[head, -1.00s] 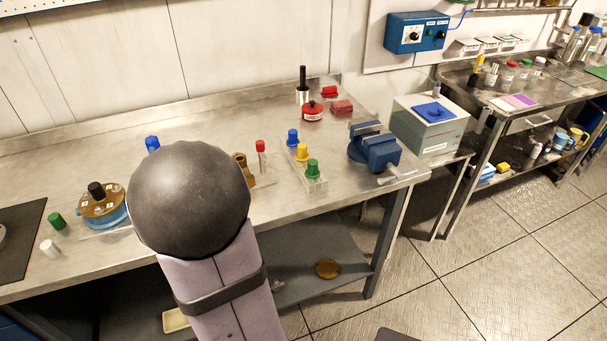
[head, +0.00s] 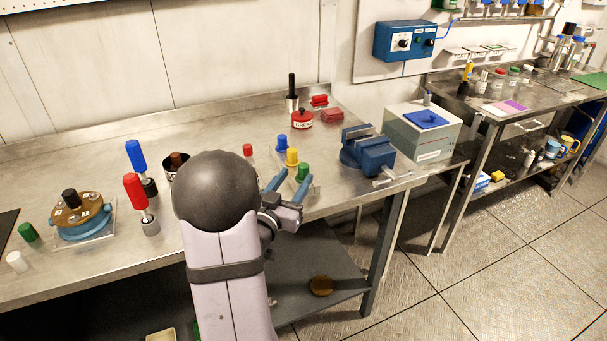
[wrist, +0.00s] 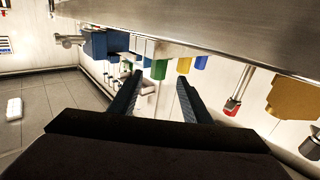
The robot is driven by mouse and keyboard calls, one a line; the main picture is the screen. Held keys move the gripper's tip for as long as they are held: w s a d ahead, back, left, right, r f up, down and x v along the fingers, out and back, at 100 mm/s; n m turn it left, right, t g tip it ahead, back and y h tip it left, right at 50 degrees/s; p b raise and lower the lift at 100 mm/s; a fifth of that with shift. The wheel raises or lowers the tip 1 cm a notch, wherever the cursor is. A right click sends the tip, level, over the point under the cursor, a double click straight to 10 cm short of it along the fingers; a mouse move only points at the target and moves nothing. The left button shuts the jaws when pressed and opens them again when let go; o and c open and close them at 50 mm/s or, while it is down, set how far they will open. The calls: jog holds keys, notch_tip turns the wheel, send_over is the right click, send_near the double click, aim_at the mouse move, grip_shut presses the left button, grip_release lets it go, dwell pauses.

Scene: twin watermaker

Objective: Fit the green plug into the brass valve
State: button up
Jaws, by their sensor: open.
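The green plug (head: 303,172) stands upright at the near end of a clear holder, in line with a yellow plug (head: 292,157) and a blue plug (head: 282,142). My gripper (head: 297,174) is open and empty, with one blue finger on either side of the green plug in the head view. In the wrist view the green plug (wrist: 159,68) shows between the fingertips, seemingly just beyond them; I cannot tell any contact. The brass valve (wrist: 292,98) shows at the right of the wrist view. My arm hides it in the head view.
A red-topped piece (head: 247,150) stands left of the plugs. A blue vise (head: 368,152) stands to their right, near the bench end. A red tin (head: 302,119) is behind. Red (head: 135,189) and blue (head: 136,156) handled tools stand left of my arm.

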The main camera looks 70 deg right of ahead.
aim_at(302, 171)
jog(key=shift+s+d+r+p, duration=0.15)
jog(key=shift+d+p, duration=0.25)
jog(key=shift+d, duration=0.8)
jog(key=shift+s+d+f+p, duration=0.1)
jog(key=shift+d+p, duration=0.25)
jog(key=shift+d, duration=1.35)
jog(key=shift+c, duration=0.4)
grip_shut()
jog(key=shift+r, duration=0.1)
notch_tip(302, 171, up, 10)
jog(key=shift+f, duration=0.1)
jog(key=c, duration=1)
grip_release()
jog(key=shift+r, duration=0.2)
